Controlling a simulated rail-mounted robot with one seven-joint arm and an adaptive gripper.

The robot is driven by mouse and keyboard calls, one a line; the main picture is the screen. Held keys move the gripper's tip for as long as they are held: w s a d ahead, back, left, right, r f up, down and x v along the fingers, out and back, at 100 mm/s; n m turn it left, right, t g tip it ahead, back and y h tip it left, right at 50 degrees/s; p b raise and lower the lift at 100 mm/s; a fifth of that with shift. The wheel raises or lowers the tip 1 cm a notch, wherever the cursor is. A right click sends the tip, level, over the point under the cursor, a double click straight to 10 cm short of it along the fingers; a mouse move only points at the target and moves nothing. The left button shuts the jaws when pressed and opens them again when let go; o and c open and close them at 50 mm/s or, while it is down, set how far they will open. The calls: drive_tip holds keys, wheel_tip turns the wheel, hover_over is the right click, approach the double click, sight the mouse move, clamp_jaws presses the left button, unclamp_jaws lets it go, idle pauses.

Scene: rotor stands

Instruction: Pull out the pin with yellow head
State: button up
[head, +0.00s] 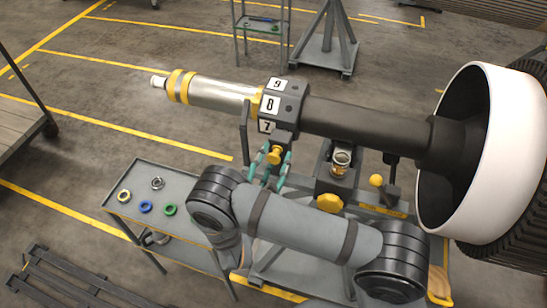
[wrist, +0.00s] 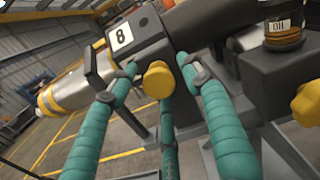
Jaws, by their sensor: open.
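The pin with the yellow head (head: 274,155) sits at the side of the dark numbered block (head: 284,100) on the rotor shaft, below the number plates. In the wrist view the yellow head (wrist: 158,80) is near the middle, in front of the block's side. The pin's shank is hidden. My gripper (head: 276,172), with teal fingers, is at the head in the head view. In the wrist view its fingers are spread, with tips left and right of the yellow head and a third finger below. I cannot tell whether any finger touches it.
A yellow star knob (head: 330,203) and a yellow ball knob (head: 376,180) lie right of the pin. An oil jar (head: 341,162) stands on the frame. A grey cart (head: 130,206) with coloured rings is at left. The large white-rimmed rotor drum (head: 497,150) fills the right.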

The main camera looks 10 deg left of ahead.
drive_tip(key=shift+c, duration=0.3)
drive_tip(key=c, duration=1.1)
clamp_jaws()
